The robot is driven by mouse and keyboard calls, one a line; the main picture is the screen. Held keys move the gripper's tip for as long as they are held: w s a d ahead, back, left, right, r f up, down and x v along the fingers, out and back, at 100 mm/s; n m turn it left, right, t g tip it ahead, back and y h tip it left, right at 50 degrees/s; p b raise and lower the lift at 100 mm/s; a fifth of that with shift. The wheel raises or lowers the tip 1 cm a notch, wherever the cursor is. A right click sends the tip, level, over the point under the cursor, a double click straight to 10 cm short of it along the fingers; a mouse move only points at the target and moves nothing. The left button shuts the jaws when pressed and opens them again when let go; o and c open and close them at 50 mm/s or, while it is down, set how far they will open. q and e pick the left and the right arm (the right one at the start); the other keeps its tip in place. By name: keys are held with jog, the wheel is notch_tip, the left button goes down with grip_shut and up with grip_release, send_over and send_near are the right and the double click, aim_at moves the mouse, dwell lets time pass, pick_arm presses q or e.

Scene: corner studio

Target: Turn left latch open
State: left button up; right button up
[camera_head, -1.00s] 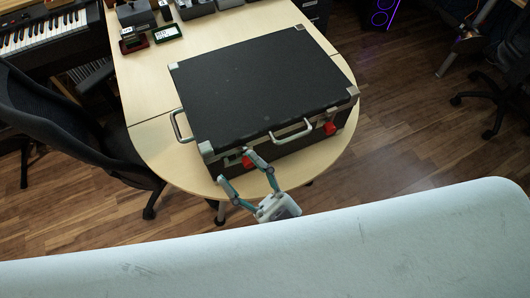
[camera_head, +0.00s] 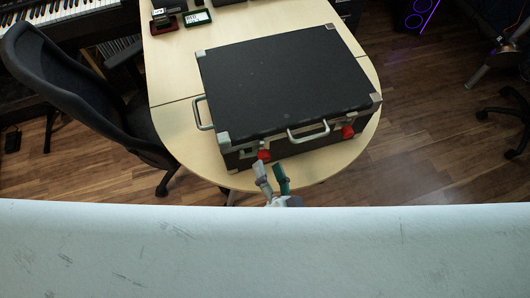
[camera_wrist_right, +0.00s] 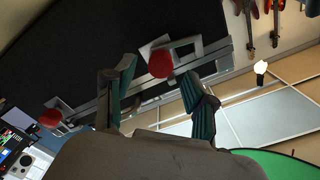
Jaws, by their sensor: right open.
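A large black case (camera_head: 290,80) with metal corners lies closed on the round-ended table. Its left latch (camera_head: 264,155) is a red tab low on the front, left of the front handle (camera_head: 308,133). The right latch (camera_head: 347,132) is a similar red tab. My right gripper (camera_head: 271,170) is open and empty just in front of the left latch. In the right wrist view a red latch (camera_wrist_right: 160,63) appears between the spread fingertips (camera_wrist_right: 160,88), seemingly beyond them. The other red latch (camera_wrist_right: 50,118) is at far left there. My left gripper is not in view.
The case takes up most of the table end, with a narrow bare rim of table (camera_head: 200,158) in front. A black office chair (camera_head: 85,95) stands at the left. A side handle (camera_head: 203,113) sticks out from the case's left end.

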aim_at(266, 160)
jog(key=shift+x, duration=1.9)
grip_shut()
jog(key=shift+n+p, duration=0.3)
jog(key=shift+p, duration=0.2)
grip_release()
jog(key=shift+s, duration=0.1)
jog(key=v, duration=1.2)
